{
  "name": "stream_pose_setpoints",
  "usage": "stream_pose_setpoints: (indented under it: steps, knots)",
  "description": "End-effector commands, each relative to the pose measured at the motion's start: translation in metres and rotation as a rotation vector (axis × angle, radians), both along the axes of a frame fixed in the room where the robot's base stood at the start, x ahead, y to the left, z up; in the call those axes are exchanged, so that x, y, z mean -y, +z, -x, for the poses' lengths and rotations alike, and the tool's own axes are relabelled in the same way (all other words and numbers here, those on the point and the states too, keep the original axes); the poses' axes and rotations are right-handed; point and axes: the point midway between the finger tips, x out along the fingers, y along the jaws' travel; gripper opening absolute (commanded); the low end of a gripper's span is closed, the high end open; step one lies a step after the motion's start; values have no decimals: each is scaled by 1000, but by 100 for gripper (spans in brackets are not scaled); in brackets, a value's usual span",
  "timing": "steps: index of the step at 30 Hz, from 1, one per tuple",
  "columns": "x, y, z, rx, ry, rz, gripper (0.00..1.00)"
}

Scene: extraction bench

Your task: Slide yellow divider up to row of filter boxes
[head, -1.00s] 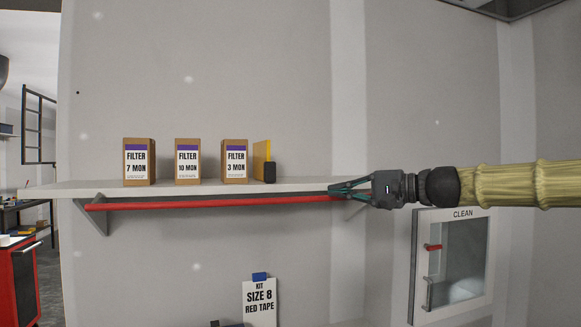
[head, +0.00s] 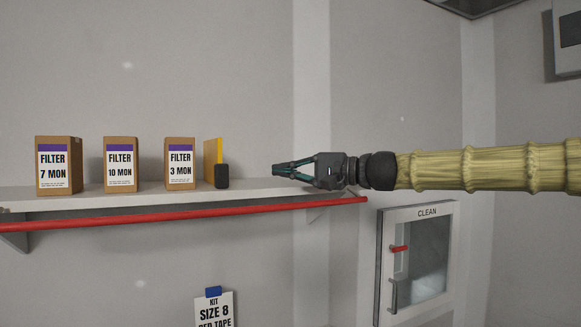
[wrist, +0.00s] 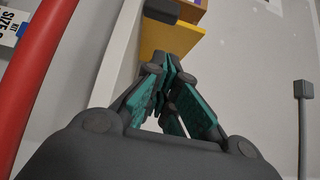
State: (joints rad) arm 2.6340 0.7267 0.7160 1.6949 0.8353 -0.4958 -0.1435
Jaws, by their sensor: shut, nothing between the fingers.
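The yellow divider (head: 212,160) stands upright on the shelf, just right of the box marked 3 MON (head: 180,164), with a narrow gap visible between them. It has a dark block (head: 222,176) at its near edge. The boxes marked 10 MON (head: 121,165) and 7 MON (head: 59,166) stand further left in the row, with gaps between them. My gripper (head: 275,170) is shut and empty, pointing left, apart from the divider on its right. In the wrist view the divider (wrist: 170,42) and its dark block (wrist: 160,10) lie beyond my fingertips (wrist: 165,62).
The shelf (head: 255,187) is bare between the divider and my gripper. A red bar (head: 190,215) runs along below its front edge. A sign (head: 214,310) hangs below. A glazed cabinet marked CLEAN (head: 418,260) is on the wall at lower right.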

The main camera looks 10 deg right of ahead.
Motion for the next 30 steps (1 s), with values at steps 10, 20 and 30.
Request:
stream_pose_setpoints:
  steps: [10,20,30]
  knots:
    - [-54,2,-27,-4,3,0,0]
    - [-88,0,-18,-2,2,-1,0]
    - [-93,-1,-16,0,0,1,0]
